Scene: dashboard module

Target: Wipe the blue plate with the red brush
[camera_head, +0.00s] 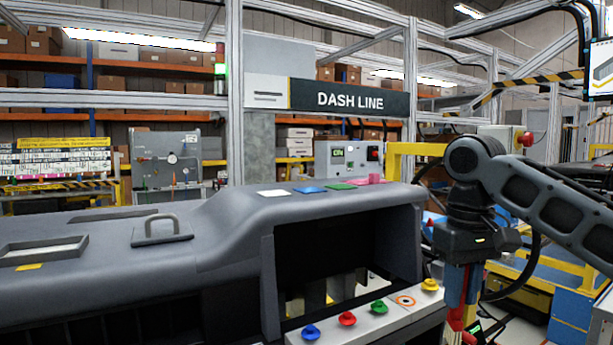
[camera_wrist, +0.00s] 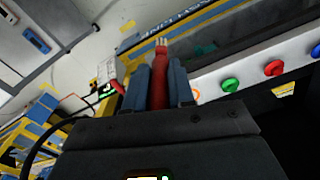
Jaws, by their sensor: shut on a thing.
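The blue plate (camera_head: 311,190) lies flat on top of the grey dashboard, between a white plate (camera_head: 273,193) and a green plate (camera_head: 341,186). My gripper (camera_head: 459,298) points down at the right, beyond the button panel and apart from the plates. It is shut on the red brush (camera_head: 456,318), which hangs below the fingers. In the wrist view the red brush (camera_wrist: 160,85) sits between the two blue-grey fingers of my gripper (camera_wrist: 160,82), with its pale tip beyond them. The blue plate is not visible in the wrist view.
A pink piece (camera_head: 368,180) lies right of the green plate. A light panel (camera_head: 375,322) carries blue, red, green and yellow buttons in front of the dashboard opening. A grey handle (camera_head: 161,228) stands up on the left. A yellow frame (camera_head: 410,150) is behind my arm.

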